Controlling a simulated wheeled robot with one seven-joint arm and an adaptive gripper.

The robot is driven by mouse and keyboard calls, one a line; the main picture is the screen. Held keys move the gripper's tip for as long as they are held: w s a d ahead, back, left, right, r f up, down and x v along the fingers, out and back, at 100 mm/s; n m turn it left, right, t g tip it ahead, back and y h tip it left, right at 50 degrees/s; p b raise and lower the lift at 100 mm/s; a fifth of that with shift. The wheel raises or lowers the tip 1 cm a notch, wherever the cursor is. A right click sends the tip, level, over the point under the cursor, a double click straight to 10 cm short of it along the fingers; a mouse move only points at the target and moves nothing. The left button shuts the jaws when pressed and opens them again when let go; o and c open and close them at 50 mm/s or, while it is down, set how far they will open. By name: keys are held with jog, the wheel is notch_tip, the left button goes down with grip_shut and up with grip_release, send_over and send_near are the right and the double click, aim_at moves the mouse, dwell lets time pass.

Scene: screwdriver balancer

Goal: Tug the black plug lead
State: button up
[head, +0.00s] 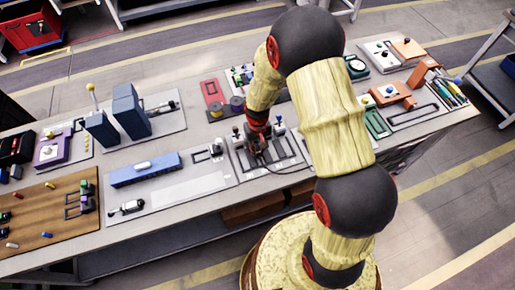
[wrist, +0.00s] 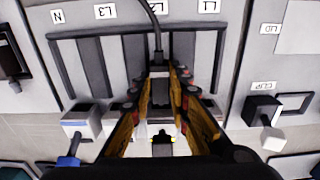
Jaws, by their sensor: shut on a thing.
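The black plug lead (wrist: 151,22) runs down from the top of the wrist view to between my fingertips. In the head view, the thin lead (head: 290,169) loops across the bench front to the right of the gripper. My gripper (wrist: 168,74) is shut on the plug end of the lead, over the grey panel (wrist: 215,22) labelled N, L3 and L1. The plug's end is mostly hidden by the fingers, so I cannot tell whether it sits in a socket. In the head view my gripper (head: 257,143) is low over this panel.
A black switch block (wrist: 262,112) labelled CLIP is right of the fingers. A pale block (wrist: 82,122) stands to their left. In the head view, a blue bar (head: 145,170) lies to the left and an orange unit (head: 392,94) to the right. Boards crowd the bench.

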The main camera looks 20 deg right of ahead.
grip_shut()
jog(key=shift+s, duration=0.2)
dwell(0.4)
jog(key=shift+w, duration=0.15)
dwell(0.5)
jog(key=o, duration=0.8)
grip_release()
jog(key=shift+w, duration=0.1)
jog(key=shift+o, duration=0.2)
jog(key=shift+r, duration=0.1)
notch_tip(320, 180, up, 12)
